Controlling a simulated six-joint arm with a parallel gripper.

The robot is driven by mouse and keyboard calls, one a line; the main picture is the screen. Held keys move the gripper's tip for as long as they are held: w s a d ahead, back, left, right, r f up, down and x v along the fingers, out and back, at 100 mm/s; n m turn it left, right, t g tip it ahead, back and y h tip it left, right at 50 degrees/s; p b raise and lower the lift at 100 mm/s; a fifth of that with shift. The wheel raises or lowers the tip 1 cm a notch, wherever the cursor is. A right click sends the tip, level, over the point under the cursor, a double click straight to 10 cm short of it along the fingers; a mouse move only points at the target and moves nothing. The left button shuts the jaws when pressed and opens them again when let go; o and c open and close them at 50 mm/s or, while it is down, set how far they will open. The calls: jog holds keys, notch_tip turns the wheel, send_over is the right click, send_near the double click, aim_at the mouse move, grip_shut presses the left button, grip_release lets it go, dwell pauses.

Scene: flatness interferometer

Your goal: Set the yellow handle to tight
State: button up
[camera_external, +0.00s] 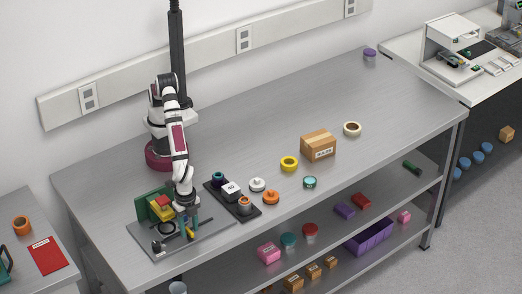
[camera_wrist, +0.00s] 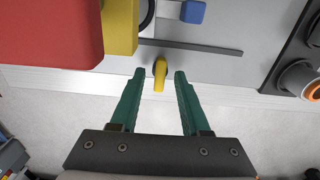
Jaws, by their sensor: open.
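The yellow handle (camera_wrist: 160,75) shows in the wrist view as a short lever on a dark round pivot, near the front edge of the grey base plate. It points toward my gripper. My gripper (camera_wrist: 159,75) is open, with its two green fingers on either side of the handle's line; I cannot tell whether they touch it. In the external view my gripper (camera_external: 187,236) is low over the plate at the table's near left, and the yellow handle (camera_external: 190,234) is small beside the fingers. The grey base plate (camera_external: 215,229) carries the device.
A red block (camera_wrist: 48,35) and a yellow block (camera_wrist: 120,27) stand at left in the wrist view. A blue block (camera_wrist: 193,12) and a dark bar (camera_wrist: 195,47) lie beyond the handle. A dark tray (camera_external: 248,214) with several round parts lies right of the plate.

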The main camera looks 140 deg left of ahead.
aim_at(189, 230)
notch_tip(189, 230, up, 16)
dwell(0.3)
jog(key=shift+f, duration=0.1)
jog(key=s+a+r+m+y, duration=0.1)
jog(key=s+a+r+m, duration=0.35)
jog(key=s+a, duration=1.05)
jog(key=s+a+f, duration=0.1)
jog(key=s+a, duration=0.1)
jog(key=s, duration=0.5)
jog(key=s+a+f+m, duration=0.1)
jog(key=s+a, duration=0.1)
jog(key=s, duration=0.5)
jog(key=shift+s+a+y, duration=0.25)
jog(key=shift+s+y, duration=0.05)
jog(key=shift+y, duration=0.1)
jog(key=shift+f, duration=0.1)
jog(key=shift+c, duration=0.3)
